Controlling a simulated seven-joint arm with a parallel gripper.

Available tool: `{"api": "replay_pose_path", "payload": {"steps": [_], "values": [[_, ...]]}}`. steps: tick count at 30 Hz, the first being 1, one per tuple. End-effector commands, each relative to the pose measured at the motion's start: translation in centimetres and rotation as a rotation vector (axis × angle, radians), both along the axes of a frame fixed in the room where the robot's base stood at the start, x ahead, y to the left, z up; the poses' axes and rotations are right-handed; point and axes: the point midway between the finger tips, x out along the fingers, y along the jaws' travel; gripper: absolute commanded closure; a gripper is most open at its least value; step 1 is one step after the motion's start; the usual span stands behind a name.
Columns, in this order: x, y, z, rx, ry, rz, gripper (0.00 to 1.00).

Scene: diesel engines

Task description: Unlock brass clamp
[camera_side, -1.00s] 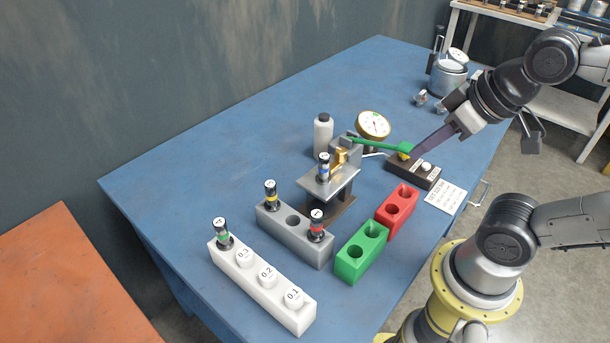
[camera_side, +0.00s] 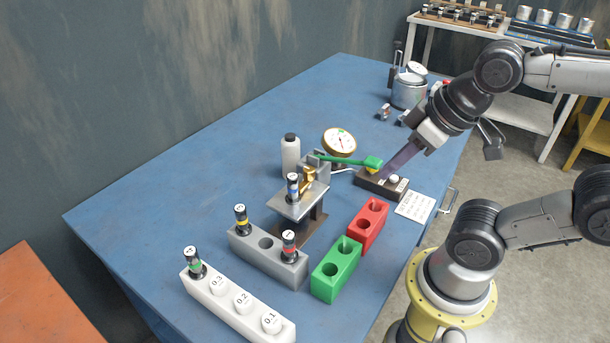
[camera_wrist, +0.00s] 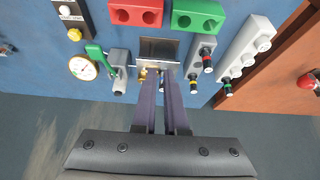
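The brass clamp (camera_side: 309,174) is on the metal stand (camera_side: 316,191), beside a blue-banded vial (camera_side: 293,187) standing there. In the wrist view the brass clamp (camera_wrist: 141,76) shows just left of the fingertips. A green lever (camera_side: 345,160) extends right from a grey block by the stand; it also shows in the wrist view (camera_wrist: 98,55). My gripper (camera_side: 381,177) has two long dark purple fingers (camera_wrist: 160,74), apart with a narrow gap and nothing visibly held. In the side view the fingertips overlap the black switch box; their height is unclear.
The black switch box (camera_side: 370,187), dial gauge (camera_side: 338,143) and white bottle (camera_side: 290,156) stand near the stand. Red (camera_side: 369,225), green (camera_side: 336,269), grey (camera_side: 262,257) and white (camera_side: 225,298) blocks lie in front. The table's back left (camera_side: 180,170) is clear.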

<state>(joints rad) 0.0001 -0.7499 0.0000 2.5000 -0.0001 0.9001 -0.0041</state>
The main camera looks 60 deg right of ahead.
Motion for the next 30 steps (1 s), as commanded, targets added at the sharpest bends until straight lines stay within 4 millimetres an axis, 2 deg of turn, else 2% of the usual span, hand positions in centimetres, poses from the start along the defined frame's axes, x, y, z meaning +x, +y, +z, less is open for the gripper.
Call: {"api": "replay_pose_path", "payload": {"steps": [1,4,8,14,20,25,30], "values": [[0.0,0.0,0.0,-0.006,0.002,0.011,0.78],[-0.4,0.0,0.0,-0.033,0.020,0.063,0.60],[0.5,0.0,2.4,-0.097,0.033,0.188,0.37],[4.0,-0.4,5.5,-0.169,0.121,0.352,0.36],[9.1,-1.3,7.1,-0.205,0.236,0.491,0.36],[14.2,-2.4,6.7,-0.201,0.338,0.574,0.36],[18.1,-3.5,4.7,-0.173,0.416,0.585,0.36]]}}
